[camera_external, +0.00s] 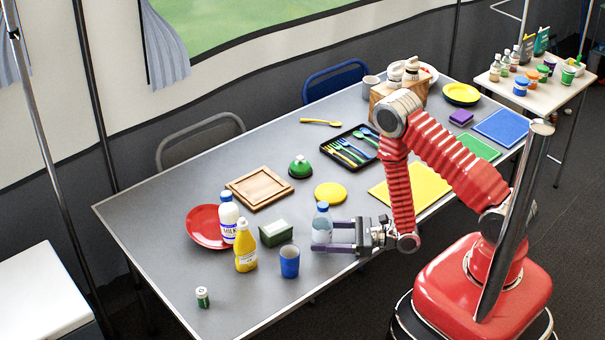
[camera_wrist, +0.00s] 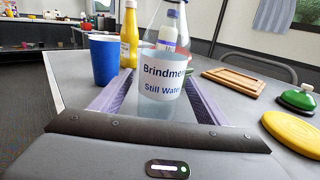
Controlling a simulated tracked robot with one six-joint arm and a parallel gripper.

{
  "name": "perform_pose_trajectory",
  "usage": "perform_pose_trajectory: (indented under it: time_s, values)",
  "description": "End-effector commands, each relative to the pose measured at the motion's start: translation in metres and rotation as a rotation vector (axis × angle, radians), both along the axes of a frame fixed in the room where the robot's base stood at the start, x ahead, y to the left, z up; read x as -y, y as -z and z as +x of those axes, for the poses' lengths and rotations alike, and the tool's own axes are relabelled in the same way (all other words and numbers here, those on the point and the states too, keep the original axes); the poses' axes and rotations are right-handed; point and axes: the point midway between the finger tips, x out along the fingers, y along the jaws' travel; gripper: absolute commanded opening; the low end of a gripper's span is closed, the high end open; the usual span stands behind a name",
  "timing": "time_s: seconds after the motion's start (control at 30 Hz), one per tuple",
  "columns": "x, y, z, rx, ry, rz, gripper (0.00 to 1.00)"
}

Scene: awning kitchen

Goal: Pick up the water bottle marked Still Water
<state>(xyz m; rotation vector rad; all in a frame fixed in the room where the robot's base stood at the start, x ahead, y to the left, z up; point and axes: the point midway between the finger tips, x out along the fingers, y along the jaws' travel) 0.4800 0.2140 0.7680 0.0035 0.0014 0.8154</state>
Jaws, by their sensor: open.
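The water bottle (camera_external: 322,223) is clear with a blue cap and stands upright near the front edge of the table. In the wrist view the bottle (camera_wrist: 162,92) shows a white label reading "Brindmere" in part and "Still Water"; its top is hard to make out there. My gripper (camera_external: 333,236) is low over the table and open, with its purple fingers pointing left. In the wrist view the fingers (camera_wrist: 158,96) lie on either side of the bottle. I cannot tell whether either finger touches it.
A blue cup (camera_external: 289,261), a green box (camera_external: 275,233), a yellow bottle (camera_external: 245,246) and a milk bottle (camera_external: 228,218) stand left of my gripper. A yellow round lid (camera_external: 330,193) lies behind the water bottle.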

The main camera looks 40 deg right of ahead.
Motion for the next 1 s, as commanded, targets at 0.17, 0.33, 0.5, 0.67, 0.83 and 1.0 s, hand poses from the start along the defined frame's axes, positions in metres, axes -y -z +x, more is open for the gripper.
perform_pose_trajectory:
  time_s: [0.17,0.33,0.5,0.67,0.83,1.0]
  values:
    - [-0.019,0.000,0.016,0.002,-0.003,-0.001,0.68]
    - [-0.028,0.000,0.026,0.001,-0.001,-0.001,0.68]
    - [-0.028,0.000,0.026,-0.001,0.000,-0.001,0.68]
    - [-0.028,0.000,0.026,-0.001,0.000,-0.001,0.68]
    - [-0.028,0.000,0.026,-0.001,0.000,-0.001,0.68]
    - [-0.028,0.000,0.026,-0.001,0.000,-0.001,0.59]
